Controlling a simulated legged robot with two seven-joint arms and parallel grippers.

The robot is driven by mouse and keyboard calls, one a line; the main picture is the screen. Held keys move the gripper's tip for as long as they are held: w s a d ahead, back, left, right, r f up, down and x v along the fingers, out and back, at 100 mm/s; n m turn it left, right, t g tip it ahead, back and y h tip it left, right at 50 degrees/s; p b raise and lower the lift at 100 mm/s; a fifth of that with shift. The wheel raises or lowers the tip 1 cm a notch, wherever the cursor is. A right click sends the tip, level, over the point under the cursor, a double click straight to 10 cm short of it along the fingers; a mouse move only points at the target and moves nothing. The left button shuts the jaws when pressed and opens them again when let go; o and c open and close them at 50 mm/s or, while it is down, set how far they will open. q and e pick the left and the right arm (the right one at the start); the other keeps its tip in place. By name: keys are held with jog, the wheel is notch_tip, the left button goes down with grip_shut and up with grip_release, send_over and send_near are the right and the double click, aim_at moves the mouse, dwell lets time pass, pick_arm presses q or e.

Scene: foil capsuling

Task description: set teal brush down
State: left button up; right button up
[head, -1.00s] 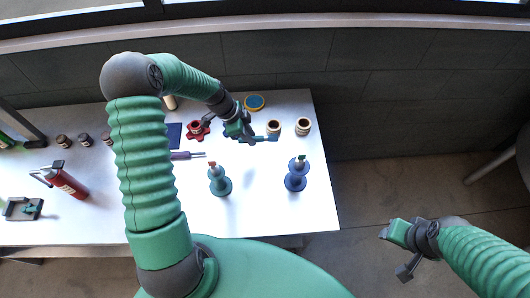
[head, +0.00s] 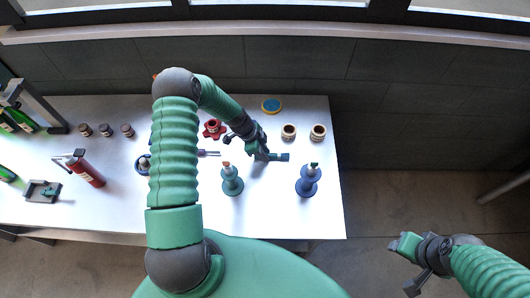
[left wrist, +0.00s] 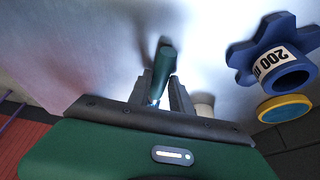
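The teal brush (head: 279,157) points right from my left gripper (head: 264,154), over the middle-right of the white table. In the left wrist view, its dark teal handle (left wrist: 164,63) stands between the two fingers (left wrist: 163,92), which appear closed on it. The brush is close to the table top; I cannot tell whether it touches. The gripper hides its lower part. My right gripper (head: 407,247) hangs off the table at the right; its finger opening is unclear.
A teal stand (head: 232,184) and a blue stand (head: 308,186) stand in front of the brush. The table between the stands is clear.

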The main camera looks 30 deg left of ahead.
pick_arm(q)
jog(key=o, duration=0.4)
jog(key=shift+a, duration=0.15)
jog(key=shift+a+f, duration=0.15)
jog(key=shift+a, duration=0.2)
jog(key=shift+d+p, duration=0.1)
jog(key=shift+p, duration=0.2)
jog(key=shift+s+r+b, duration=0.1)
jog(key=shift+r+b, duration=0.25)
jog(key=b+v, duration=0.2)
jog(key=v, duration=0.2)
jog(key=shift+d, duration=0.15)
jog(key=b+v, duration=0.1)
jog(key=v, duration=1.1)
jog(key=s+d+r+n+y, duration=0.1)
jog(key=s+d+n+y, duration=0.1)
jog(key=s+d+n, duration=0.4)
jog(key=s+d+r+n+y, duration=0.1)
jog(key=s+d+n, duration=0.4)
jog(key=d, duration=0.6)
jog(key=shift+s+r+n+y, duration=0.4)
jog(key=shift+s+r, duration=0.4)
jog(key=shift+s, duration=0.05)
jog(key=shift+w+d, duration=0.1)
pick_arm(e)
jog(key=x, duration=0.3)
jog(key=shift+s+f, duration=0.2)
jog(key=shift+s, duration=0.2)
